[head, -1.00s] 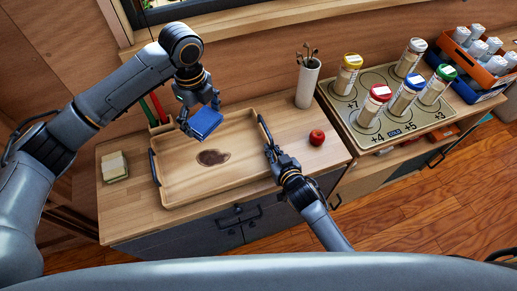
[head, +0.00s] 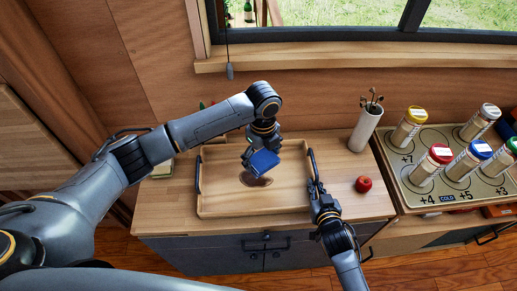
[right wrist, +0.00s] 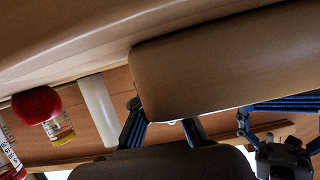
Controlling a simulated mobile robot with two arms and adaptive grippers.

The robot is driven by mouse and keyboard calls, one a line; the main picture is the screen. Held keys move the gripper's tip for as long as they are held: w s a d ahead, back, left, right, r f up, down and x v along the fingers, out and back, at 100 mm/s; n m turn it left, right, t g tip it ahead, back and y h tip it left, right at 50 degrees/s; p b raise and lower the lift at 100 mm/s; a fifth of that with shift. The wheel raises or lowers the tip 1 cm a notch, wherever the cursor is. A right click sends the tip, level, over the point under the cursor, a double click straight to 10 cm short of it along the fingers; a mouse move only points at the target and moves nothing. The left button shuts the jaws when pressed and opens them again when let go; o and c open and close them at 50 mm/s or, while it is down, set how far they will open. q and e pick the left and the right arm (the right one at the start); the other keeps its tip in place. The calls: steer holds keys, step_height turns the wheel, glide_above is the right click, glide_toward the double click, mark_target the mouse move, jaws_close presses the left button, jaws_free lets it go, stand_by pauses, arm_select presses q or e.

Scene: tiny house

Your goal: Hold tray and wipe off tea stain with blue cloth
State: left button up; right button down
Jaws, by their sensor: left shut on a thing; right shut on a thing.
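The wooden tray (head: 222,207) lies on the counter, with dark handles at its left and right ends. The brown tea stain (head: 254,182) is on its floor, partly hidden by the blue cloth (head: 264,161). My left gripper (head: 259,150) is shut on the folded cloth and holds it at the stain's upper edge in the picture. I cannot tell whether the cloth touches the tray. My right gripper (head: 317,187) is shut on the tray's right handle (head: 311,162). In the right wrist view its fingers (right wrist: 163,128) are partly hidden behind a brown surface.
Further right is a board (head: 413,199) with several capped jars. A window (head: 330,20) is behind. Bare counter (head: 172,190) shows left of the tray.

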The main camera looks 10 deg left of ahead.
mark_target(262, 178)
arm_select(q)
steer(key=shift+f, duration=3.9)
steer(key=shift+a+f, duration=0.25)
steer(key=shift+f, duration=0.1)
steer(key=shift+s+a+r, duration=0.1)
steer(key=shift+s+a, duration=0.2)
steer(key=shift+a, duration=0.45)
steer(key=shift+s+a, duration=0.25)
steer(key=shift+a, duration=0.45)
steer(key=shift+d+r, duration=0.1)
steer(key=shift+d, duration=0.2)
steer(key=d, duration=0.2)
steer(key=w+d, duration=0.1)
steer(key=shift+w+f, duration=0.1)
steer(key=shift+f, duration=0.15)
steer(key=shift+a+r, duration=0.1)
steer(key=shift+r, duration=3.9)
